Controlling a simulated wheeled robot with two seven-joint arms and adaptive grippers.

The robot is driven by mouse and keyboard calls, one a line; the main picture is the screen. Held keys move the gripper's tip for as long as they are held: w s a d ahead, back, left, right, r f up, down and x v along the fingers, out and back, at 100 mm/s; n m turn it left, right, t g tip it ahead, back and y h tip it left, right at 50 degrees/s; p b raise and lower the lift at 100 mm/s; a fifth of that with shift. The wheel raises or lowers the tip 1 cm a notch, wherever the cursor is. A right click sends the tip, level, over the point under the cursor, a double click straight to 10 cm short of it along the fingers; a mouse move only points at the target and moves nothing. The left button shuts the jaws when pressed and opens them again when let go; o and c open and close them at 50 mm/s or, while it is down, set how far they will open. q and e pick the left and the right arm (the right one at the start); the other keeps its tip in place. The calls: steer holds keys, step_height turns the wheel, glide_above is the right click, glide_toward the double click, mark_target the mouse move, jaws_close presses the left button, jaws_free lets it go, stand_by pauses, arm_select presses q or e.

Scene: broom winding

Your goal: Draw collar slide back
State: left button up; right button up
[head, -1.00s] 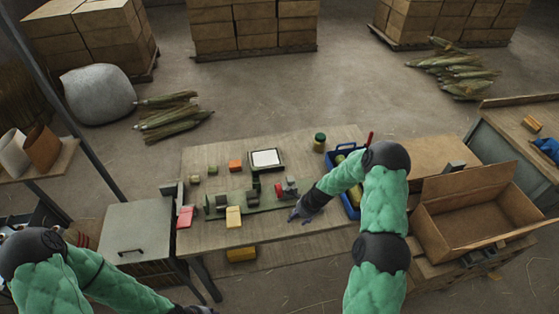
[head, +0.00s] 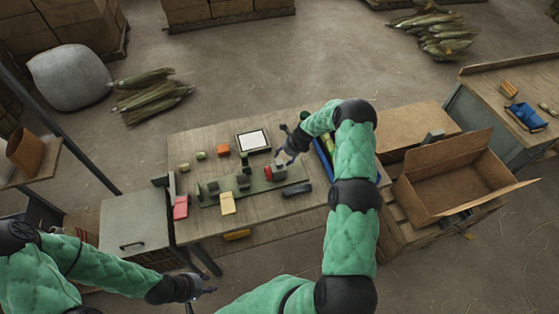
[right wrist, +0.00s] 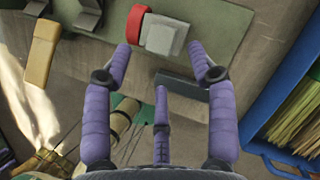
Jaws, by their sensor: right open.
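A green fixture plate (head: 240,188) lies on the workbench with grey blocks on it. At its right end a red ring-shaped collar (head: 267,173) sits beside a grey block (head: 279,172). The red collar (right wrist: 136,24) and the grey block (right wrist: 162,34) also show at the top of the right wrist view. My right gripper (head: 286,158) hovers near them, and in the right wrist view its purple fingers (right wrist: 160,75) are spread and empty, apart from the block. My left gripper (head: 207,291) is low at the left, away from the bench; its finger state is unclear.
A dark bar (head: 298,190) lies in front of the plate's right end. A yellow block (head: 227,204) and a red block (head: 181,207) lie along the front. A blue crate (right wrist: 252,128) with straw stands close on the right. An open cardboard box (head: 455,180) is farther right.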

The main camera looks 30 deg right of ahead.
mark_target(280, 162)
steer(key=shift+p+x, duration=0.3)
steer(key=shift+x, duration=2.85)
jaws_close()
steer(key=shift+d, duration=0.15)
